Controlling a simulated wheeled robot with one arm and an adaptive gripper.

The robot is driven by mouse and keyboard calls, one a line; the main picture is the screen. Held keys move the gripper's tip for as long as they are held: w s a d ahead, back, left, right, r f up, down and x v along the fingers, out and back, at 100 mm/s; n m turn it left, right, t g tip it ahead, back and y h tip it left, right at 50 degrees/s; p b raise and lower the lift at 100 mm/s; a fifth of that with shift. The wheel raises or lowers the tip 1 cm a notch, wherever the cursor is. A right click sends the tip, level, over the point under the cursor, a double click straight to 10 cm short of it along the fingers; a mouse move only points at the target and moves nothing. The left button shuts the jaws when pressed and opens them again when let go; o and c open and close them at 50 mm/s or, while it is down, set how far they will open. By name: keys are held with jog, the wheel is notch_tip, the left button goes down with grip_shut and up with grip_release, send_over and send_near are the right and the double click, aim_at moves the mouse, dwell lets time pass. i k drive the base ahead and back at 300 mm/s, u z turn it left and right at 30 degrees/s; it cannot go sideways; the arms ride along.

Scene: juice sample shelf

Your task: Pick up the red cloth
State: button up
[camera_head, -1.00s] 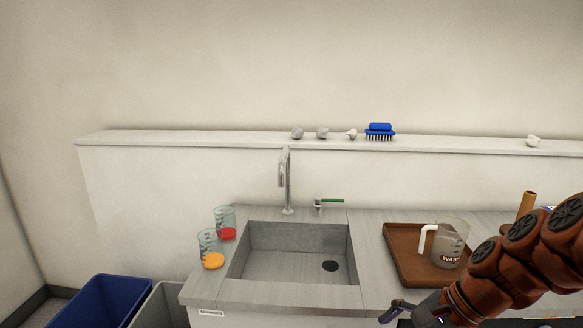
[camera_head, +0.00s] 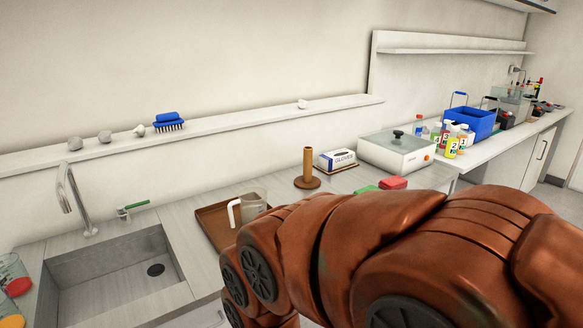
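A small red folded piece, which looks like the red cloth (camera_head: 393,182), lies on the grey counter in the head view, right of centre. A green piece (camera_head: 366,189) lies just to its left, partly hidden by my arm. My brown arm fills the lower right of the view and covers the counter in front of the red cloth. My gripper is out of view, so its distance from the cloth cannot be told.
A glove box (camera_head: 336,161), a brown upright holder (camera_head: 308,168) and a white device (camera_head: 397,151) stand near the cloth. A brown tray (camera_head: 213,222) with a measuring jug (camera_head: 252,208) sits beside the sink (camera_head: 110,285). A blue crate (camera_head: 469,121) and bottles stand farther right.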

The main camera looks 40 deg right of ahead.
aim_at(395, 182)
jog(key=z, duration=1.9)
